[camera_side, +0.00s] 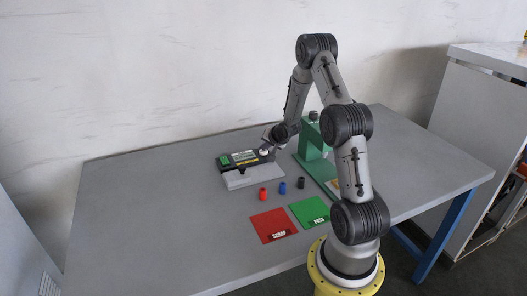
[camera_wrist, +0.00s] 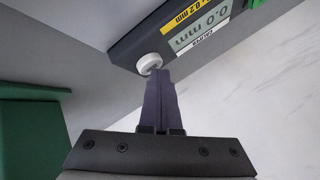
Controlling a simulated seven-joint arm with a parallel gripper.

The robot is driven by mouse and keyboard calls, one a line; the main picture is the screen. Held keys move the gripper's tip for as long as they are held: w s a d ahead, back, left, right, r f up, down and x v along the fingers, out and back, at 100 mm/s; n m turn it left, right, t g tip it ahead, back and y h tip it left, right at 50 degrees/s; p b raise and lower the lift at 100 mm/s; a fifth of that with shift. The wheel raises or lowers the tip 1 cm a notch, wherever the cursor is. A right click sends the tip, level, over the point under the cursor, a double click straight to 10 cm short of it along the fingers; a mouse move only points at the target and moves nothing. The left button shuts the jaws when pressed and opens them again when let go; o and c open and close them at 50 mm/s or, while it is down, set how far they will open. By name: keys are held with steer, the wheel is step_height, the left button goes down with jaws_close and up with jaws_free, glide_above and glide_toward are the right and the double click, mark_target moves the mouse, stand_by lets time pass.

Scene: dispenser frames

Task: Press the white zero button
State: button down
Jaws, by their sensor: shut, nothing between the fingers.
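The white zero button (camera_wrist: 149,63) is a round knob at one end of the dark caliper body in the wrist view. In the side view the white button (camera_side: 264,152) shows at the right end of the caliper. The caliper (camera_side: 240,158) has a display (camera_wrist: 205,35) reading 0.0 mm. My gripper (camera_wrist: 156,74) is shut and empty, its fingertips right at the button's edge. I cannot tell whether they touch it. In the side view my gripper (camera_side: 267,148) is over the caliper's right end, and the fingertips are hard to make out.
A green stand (camera_side: 312,155) rises close to the right of my gripper. Red (camera_side: 263,194), blue (camera_side: 282,188) and dark (camera_side: 301,183) small parts stand in front, before red SCRAP (camera_side: 270,222) and green PASS (camera_side: 306,209) mats. The table's left is clear.

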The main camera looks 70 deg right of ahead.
mark_target(264, 153)
steer(key=shift+r, duration=0.75)
steer(key=shift+r, duration=2.5)
steer(key=shift+a, duration=0.1)
